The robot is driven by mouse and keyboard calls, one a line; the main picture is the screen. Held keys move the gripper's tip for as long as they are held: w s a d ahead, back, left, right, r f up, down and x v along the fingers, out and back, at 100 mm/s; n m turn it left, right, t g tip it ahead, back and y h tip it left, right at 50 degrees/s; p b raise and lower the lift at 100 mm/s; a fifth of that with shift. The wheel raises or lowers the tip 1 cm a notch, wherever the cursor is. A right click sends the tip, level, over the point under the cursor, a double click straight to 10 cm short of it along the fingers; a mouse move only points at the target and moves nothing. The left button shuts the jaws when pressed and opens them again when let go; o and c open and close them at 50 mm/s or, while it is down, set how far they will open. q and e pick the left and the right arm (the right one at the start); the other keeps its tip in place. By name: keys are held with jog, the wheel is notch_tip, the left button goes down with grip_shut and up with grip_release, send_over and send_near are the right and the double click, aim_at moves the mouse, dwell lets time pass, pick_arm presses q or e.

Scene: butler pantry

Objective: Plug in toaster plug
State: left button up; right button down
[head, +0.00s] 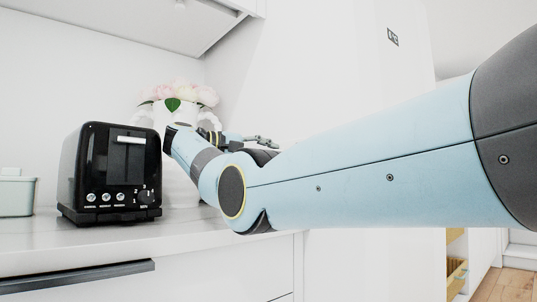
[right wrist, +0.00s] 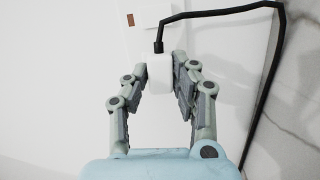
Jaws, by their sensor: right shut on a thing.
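The black toaster (head: 110,172) stands upright on the counter at the left of the head view. My right gripper (head: 265,143) is right of it, partly hidden by my own arm. In the right wrist view my right gripper (right wrist: 160,84) is shut on the white toaster plug (right wrist: 160,70), with its fingers on either side. A black cord (right wrist: 215,12) leaves the plug and bends off to the right. The plug's prongs cannot be made out. My left gripper is not in view.
A white vase with pale flowers (head: 178,96) stands behind the toaster, partly hidden by my arm. A pale green box (head: 16,192) is at the far left of the counter (head: 130,242). A cabinet hangs above. The counter front is clear.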

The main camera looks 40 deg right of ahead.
jog(key=shift+w+d+f, duration=0.1)
jog(key=shift+w+d, duration=0.05)
jog(key=shift+d, duration=0.4)
jog(key=c, duration=1)
grip_release()
